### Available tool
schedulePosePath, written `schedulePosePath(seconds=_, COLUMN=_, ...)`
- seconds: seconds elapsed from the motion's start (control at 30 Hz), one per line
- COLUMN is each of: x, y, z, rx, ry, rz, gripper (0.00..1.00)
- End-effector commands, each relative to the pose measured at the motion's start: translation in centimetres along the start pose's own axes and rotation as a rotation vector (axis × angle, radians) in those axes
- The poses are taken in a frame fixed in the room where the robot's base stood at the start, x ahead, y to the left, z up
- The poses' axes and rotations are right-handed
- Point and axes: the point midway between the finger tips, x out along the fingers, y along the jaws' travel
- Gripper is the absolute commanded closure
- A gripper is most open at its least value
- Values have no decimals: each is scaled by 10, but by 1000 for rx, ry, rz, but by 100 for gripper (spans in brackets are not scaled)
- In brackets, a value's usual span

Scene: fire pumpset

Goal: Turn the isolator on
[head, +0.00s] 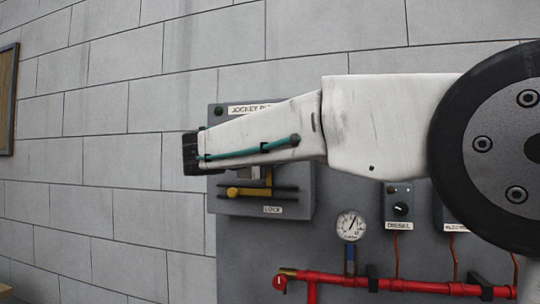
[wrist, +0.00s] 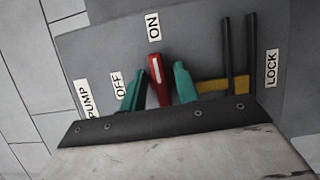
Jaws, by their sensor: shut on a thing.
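The isolator's red handle (wrist: 157,80), with a white line along it, shows in the wrist view. Its tip points up toward the ON label (wrist: 153,27), with the OFF label (wrist: 117,85) to its left. My gripper (wrist: 158,78) has one teal finger on each side of the handle and is shut on it. The handle's lower end is hidden behind the dark edge of my gripper. In the head view, my arm covers most of the grey isolator box (head: 225,205), and the handle is hidden.
A yellow lock piece (head: 250,191) sits on dark rails above the LOCK label; it also shows right of my fingers in the wrist view (wrist: 209,86). Below right are a gauge (head: 351,225), a diesel switch box (head: 398,204) and a red pipe (head: 400,284). Block wall lies left.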

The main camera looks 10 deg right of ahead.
Motion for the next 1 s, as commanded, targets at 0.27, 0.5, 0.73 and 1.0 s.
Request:
schedulePosePath(seconds=0.27, x=-2, y=0, z=-3, rx=41, ry=10, rz=-15, gripper=92)
schedulePosePath(seconds=0.5, x=-2, y=0, z=-3, rx=44, ry=10, rz=-16, gripper=92)
schedulePosePath(seconds=0.73, x=-1, y=0, z=-2, rx=43, ry=9, rz=-16, gripper=65)
schedulePosePath(seconds=1.0, x=-2, y=0, z=0, rx=43, ry=1, rz=-17, gripper=65)
